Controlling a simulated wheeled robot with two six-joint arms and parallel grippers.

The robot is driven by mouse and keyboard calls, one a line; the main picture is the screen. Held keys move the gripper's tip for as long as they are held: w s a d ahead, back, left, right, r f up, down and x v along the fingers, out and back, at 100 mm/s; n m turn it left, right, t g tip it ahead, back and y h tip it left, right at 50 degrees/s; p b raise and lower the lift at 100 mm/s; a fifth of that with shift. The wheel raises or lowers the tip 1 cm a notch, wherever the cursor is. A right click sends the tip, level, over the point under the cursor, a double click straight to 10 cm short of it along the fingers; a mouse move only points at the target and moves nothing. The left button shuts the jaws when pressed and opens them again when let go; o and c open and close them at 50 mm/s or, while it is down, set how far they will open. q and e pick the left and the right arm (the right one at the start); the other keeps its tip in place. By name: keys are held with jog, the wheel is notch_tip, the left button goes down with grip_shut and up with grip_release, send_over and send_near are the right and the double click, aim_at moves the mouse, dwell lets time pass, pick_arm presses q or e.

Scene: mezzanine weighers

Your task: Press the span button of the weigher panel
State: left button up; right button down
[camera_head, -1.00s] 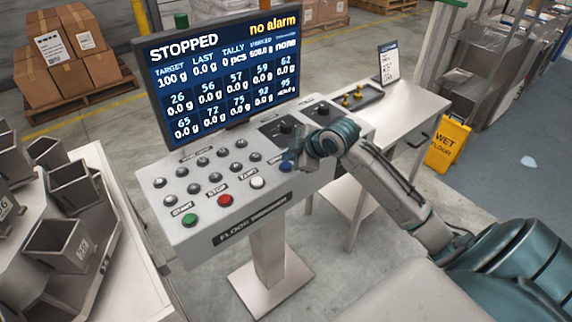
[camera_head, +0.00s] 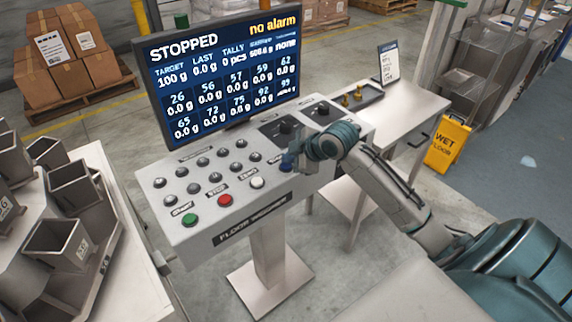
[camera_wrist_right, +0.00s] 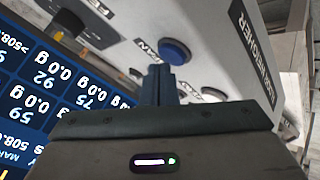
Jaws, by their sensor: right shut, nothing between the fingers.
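The weigher panel (camera_head: 230,205) is a pale console on a pedestal under a screen (camera_head: 222,75) reading STOPPED and "no alarm". The span button is the blue one (camera_head: 286,166) at the panel's right front; it also shows in the right wrist view (camera_wrist_right: 174,51), beside a partly hidden label that reads "PAN". My right gripper (camera_head: 293,161) is over that corner, covering part of the button. In the right wrist view its closed fingers (camera_wrist_right: 158,72) end just short of the blue button and slightly to its left; contact cannot be told. My left gripper is not in view.
A white button (camera_head: 257,182), a red button (camera_head: 225,200) and a green button (camera_head: 190,219) line the panel's front. Black knobs (camera_head: 285,127) stand behind my gripper. A side table (camera_head: 405,110) with a tray is at the right; weigher buckets (camera_head: 60,240) are at the left.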

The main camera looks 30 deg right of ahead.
aim_at(289, 167)
jog(key=shift+f, duration=0.45)
dwell(0.3)
dwell(0.3)
jog(key=shift+r+p, duration=0.8)
jog(key=shift+r, duration=0.1)
notch_tip(289, 167, up, 5)
jog(key=p, duration=0.5)
jog(key=shift+f, duration=0.1)
dwell(0.4)
